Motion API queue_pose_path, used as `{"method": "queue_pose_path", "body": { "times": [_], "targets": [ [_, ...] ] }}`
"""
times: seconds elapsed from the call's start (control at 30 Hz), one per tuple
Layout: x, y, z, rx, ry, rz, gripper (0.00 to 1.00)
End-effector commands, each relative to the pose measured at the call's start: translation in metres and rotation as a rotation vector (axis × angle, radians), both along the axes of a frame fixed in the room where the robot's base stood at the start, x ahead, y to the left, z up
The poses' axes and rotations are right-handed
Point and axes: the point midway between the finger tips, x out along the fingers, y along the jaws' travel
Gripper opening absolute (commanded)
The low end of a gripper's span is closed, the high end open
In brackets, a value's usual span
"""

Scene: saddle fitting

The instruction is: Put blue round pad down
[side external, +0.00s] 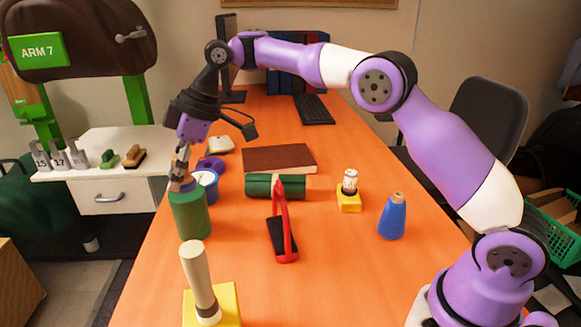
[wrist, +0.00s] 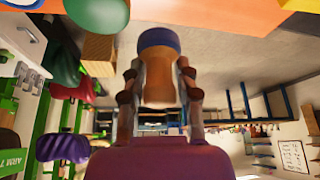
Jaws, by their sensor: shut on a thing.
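My gripper (side external: 181,172) points down at the left edge of the orange table and is shut on the wooden handle of the blue round pad. In the wrist view, the tan handle (wrist: 158,85) sits between both fingers and the blue pad (wrist: 158,40) is at its far end. In the side view the pad is small and largely hidden around the top of the green upright cylinder (side external: 191,215). I cannot tell whether the pad touches the cylinder.
A blue-and-white round container (side external: 206,183) and a purple ring (side external: 211,163) stand close by the gripper. A green roll (side external: 262,187), a red-handled tool (side external: 283,225), a cream post on a yellow base (side external: 198,275) and a blue cone (side external: 392,217) are on the table (side external: 330,275). Its front right is clear.

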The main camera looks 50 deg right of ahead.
Motion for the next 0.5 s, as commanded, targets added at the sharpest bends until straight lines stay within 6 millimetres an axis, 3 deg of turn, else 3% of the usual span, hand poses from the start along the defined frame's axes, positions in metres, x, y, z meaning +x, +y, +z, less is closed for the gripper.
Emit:
{"method": "queue_pose_path", "body": {
  "times": [0.1, 0.27, 0.5],
  "targets": [
    [-0.011, 0.030, -0.001, -0.003, -0.004, 0.101, 0.01],
    [-0.025, 0.059, -0.002, -0.007, -0.007, 0.204, 0.01],
    [-0.024, 0.056, -0.024, -0.003, -0.003, 0.191, 0.01]
  ]
}}
